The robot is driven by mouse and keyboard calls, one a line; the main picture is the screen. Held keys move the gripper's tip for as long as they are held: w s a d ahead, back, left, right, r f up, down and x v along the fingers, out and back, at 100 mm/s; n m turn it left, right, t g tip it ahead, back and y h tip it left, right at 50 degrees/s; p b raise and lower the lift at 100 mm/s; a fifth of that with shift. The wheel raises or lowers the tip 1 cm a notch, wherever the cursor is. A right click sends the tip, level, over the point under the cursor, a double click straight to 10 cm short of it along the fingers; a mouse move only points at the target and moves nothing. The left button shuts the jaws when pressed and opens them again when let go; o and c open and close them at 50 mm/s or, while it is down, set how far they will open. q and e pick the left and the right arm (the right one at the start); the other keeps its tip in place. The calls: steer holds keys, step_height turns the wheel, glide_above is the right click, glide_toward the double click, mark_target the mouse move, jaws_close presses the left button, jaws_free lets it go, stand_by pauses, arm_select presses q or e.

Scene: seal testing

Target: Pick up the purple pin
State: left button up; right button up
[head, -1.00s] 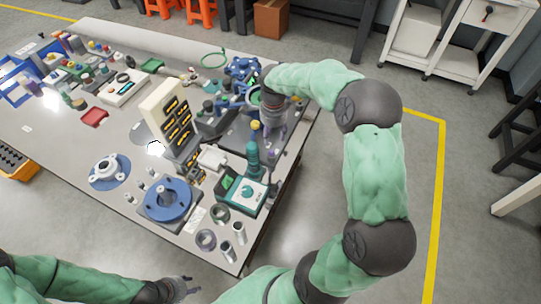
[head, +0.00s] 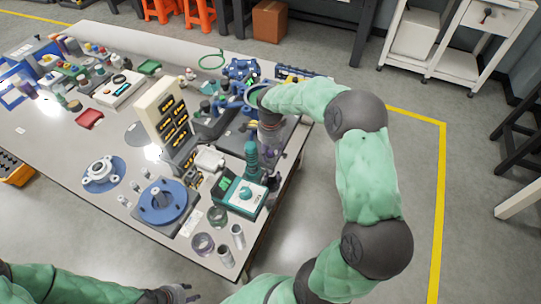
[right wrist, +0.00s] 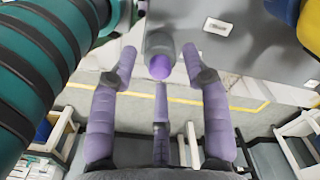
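The purple pin (right wrist: 160,62), a short grey-purple cylinder with a bright purple end, shows in the right wrist view near the edge of the table. My right gripper (right wrist: 160,76) has its purple fingers spread around the pin's end, with gaps visible at the sides; no finger clearly touches it. In the head view my right gripper (head: 269,152) points down at the table's right edge, beyond the green ribbed cylinder, and the pin cannot be made out there. My left gripper (head: 180,294) is at the bottom edge, partly cut off, away from the table objects.
A green ribbed cylinder (head: 251,158) stands close beside my right gripper and fills the left of the wrist view (right wrist: 30,75). A green-and-white device (head: 240,193) is in front of it. A yellow-and-blue object (right wrist: 309,30) is at the wrist view's upper right. Floor is beyond the table edge.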

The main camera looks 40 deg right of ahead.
jaws_close()
steer(key=shift+r, duration=0.15)
